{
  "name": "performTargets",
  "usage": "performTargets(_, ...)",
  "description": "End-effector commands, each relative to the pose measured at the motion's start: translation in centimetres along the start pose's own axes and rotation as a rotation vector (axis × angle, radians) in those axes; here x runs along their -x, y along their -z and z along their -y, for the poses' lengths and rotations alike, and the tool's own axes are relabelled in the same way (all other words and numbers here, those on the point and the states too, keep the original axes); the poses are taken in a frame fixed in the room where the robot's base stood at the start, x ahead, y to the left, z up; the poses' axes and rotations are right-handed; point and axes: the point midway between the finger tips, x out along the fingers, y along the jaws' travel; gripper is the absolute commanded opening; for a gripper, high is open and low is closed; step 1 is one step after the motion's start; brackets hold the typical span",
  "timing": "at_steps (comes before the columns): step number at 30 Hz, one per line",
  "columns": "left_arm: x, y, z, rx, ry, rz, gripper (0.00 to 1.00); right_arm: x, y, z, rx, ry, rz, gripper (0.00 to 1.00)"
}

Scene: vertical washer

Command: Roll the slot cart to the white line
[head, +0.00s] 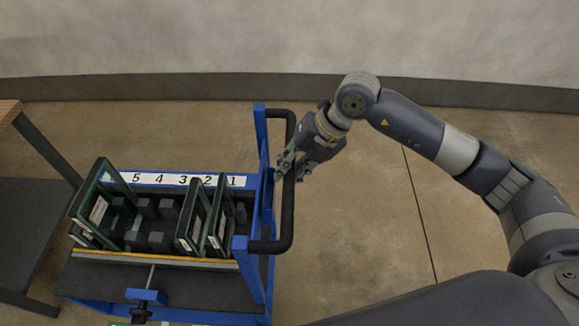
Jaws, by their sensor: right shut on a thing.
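The slot cart (250,272) has a blue frame and stands at the left of the head view. A white strip numbered 5 to 1 (160,179) runs along its far side. Several dark green framed panels (217,218) stand in its slots. A black handle bar (287,215) sticks out from its right side. My right gripper (290,165) is shut on the handle bar near its middle. The left gripper is not in view. No white line on the floor shows in this view.
A table with a wooden top (8,110) and dark legs stands at the left edge, close to the cart. A pale wall with a dark base strip (440,92) runs across the back. The concrete floor (370,220) right of the cart is clear, with a thin dark seam.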

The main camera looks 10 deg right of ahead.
Motion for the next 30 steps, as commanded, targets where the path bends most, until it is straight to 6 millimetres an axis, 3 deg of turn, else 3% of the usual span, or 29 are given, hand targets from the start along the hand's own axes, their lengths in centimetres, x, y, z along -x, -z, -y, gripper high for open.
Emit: performTargets(30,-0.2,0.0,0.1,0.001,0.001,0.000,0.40,-2.2,0.0,-4.2,0.000,-0.003,-0.001,0.00)
